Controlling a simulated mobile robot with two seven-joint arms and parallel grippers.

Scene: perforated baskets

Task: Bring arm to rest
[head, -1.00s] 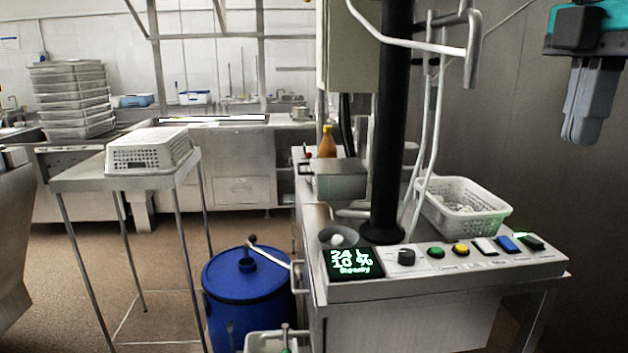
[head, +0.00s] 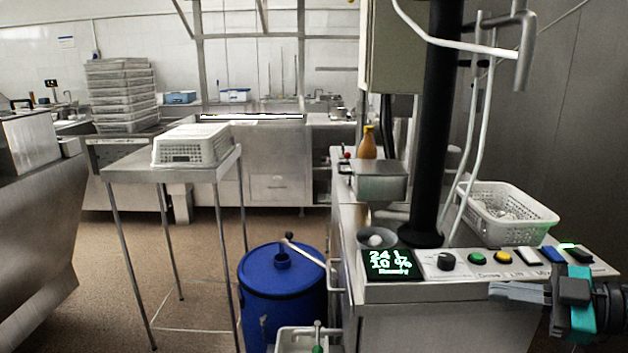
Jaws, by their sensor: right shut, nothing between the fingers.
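My right gripper (head: 516,292) is at the lower right of the head view, in front of the machine's control panel (head: 470,291). It is shut and empty, with its fingers pointing left, just below the row of buttons. Whether it touches the panel edge I cannot tell. My left gripper is not in view.
A white perforated basket (head: 520,228) with pale items stands on the machine counter. An upside-down basket (head: 190,150) lies on the steel table (head: 130,173) at left. A blue barrel (head: 280,305) stands on the floor between. Stacked baskets (head: 122,95) stand at the back.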

